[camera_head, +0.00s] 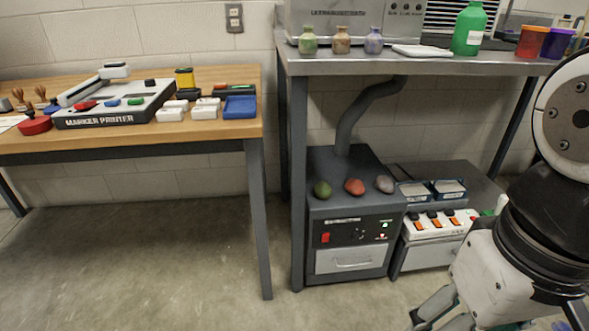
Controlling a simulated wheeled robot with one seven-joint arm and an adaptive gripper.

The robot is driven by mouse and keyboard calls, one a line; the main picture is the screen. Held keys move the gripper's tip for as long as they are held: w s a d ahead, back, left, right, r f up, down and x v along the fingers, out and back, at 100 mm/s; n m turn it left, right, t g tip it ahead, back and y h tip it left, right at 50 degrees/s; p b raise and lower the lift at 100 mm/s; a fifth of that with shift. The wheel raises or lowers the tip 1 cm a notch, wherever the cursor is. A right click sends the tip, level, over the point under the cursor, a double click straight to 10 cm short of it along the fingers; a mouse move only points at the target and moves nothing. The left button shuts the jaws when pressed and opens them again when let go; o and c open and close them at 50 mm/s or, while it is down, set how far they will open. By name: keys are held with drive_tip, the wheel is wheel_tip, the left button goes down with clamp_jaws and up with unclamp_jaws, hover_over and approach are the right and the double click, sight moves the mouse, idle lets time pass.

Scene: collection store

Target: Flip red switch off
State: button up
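A red switch (326,238) sits at the left of the black front panel of a dark grey extractor box (317,262) on the floor under the metal bench. Which way its rocker is tipped is too small to tell. A small green light and a small red light show at the panel's right. My gripper (432,322) is at the bottom edge, right of and nearer than the box, apart from the switch. Its two fingers look spread with nothing between them; their ends are partly cut off by the frame.
A white power strip (440,230) with several orange switches lies on a low cabinet right of the box. Several stones, including a red one (354,186), rest on the box. The metal bench leg (298,200) stands at its left. The floor (200,260) in front is clear.

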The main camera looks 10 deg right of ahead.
drive_tip(key=w+m, duration=0.1)
drive_tip(key=w, duration=0.1)
drive_tip(key=w+a+p, duration=0.1)
drive_tip(key=w, duration=0.1)
drive_tip(key=w+a+m, duration=0.1)
drive_tip(key=w, duration=0.2)
drive_tip(key=shift+r+m+y, duration=0.3)
drive_tip(key=shift+r, duration=0.1)
clamp_jaws()
drive_tip(key=w+a+f+m+t+y+p, duration=0.15)
drive_tip(key=w+f+m, duration=0.35)
drive_tip(key=w, duration=0.5)
drive_tip(key=w+a+f+m+t+p, duration=0.1)
drive_tip(key=w+f+m+p, duration=0.2)
drive_tip(key=w+m, duration=0.6)
drive_tip(key=w+a+f+m+t+y+p, duration=0.15)
drive_tip(key=w+f+m, duration=0.3)
drive_tip(key=w, duration=0.75)
drive_tip(key=w+d+f+m+h+p, duration=0.1)
drive_tip(key=d+f+m+p, duration=0.1)
drive_tip(key=f+m, duration=0.5)
drive_tip(key=w+d+f+m+h+p, duration=0.2)
drive_tip(key=f+m, duration=0.5)
drive_tip(key=f, duration=0.5)
drive_tip(key=shift+d+h+p, duration=0.3)
drive_tip(key=shift+d+p, duration=0.1)
drive_tip(key=shift+d, duration=0.35)
drive_tip(key=shift+m, duration=0.25)
